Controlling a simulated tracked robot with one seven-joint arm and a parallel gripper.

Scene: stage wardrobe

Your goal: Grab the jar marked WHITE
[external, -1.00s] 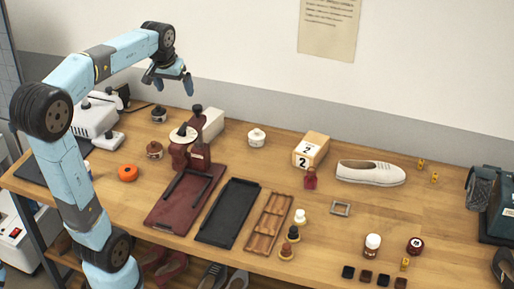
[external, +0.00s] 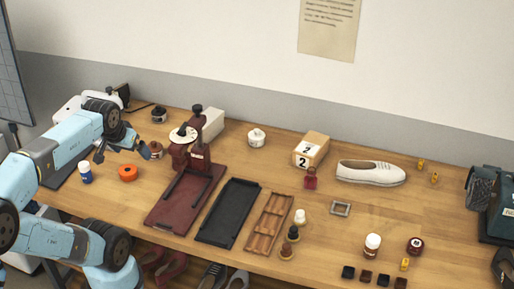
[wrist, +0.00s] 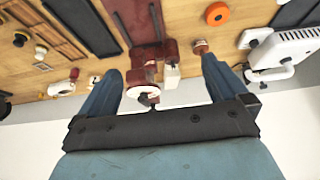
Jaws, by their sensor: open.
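No label reads clearly as WHITE. A small white jar (external: 256,139) stands upright at the back of the table, right of the maroon press. Brown jars stand left of the press, one nearer (external: 156,150) and one farther back (external: 159,115). A brown jar with a white lid (external: 372,246) and a dark red jar (external: 415,246) stand at the front right. My gripper (external: 143,149) is open and empty, at the left near the nearer brown jar. In the wrist view my gripper's fingers (wrist: 160,85) are spread, with the nearer brown jar (wrist: 201,47) beyond the right finger.
The maroon press (external: 190,165) stands right of my gripper. An orange roll (external: 128,173) and a blue bottle (external: 86,173) are nearby. A black tray (external: 228,212), a wooden tray (external: 280,208), a number box (external: 310,149) and a white shoe (external: 370,173) lie to the right.

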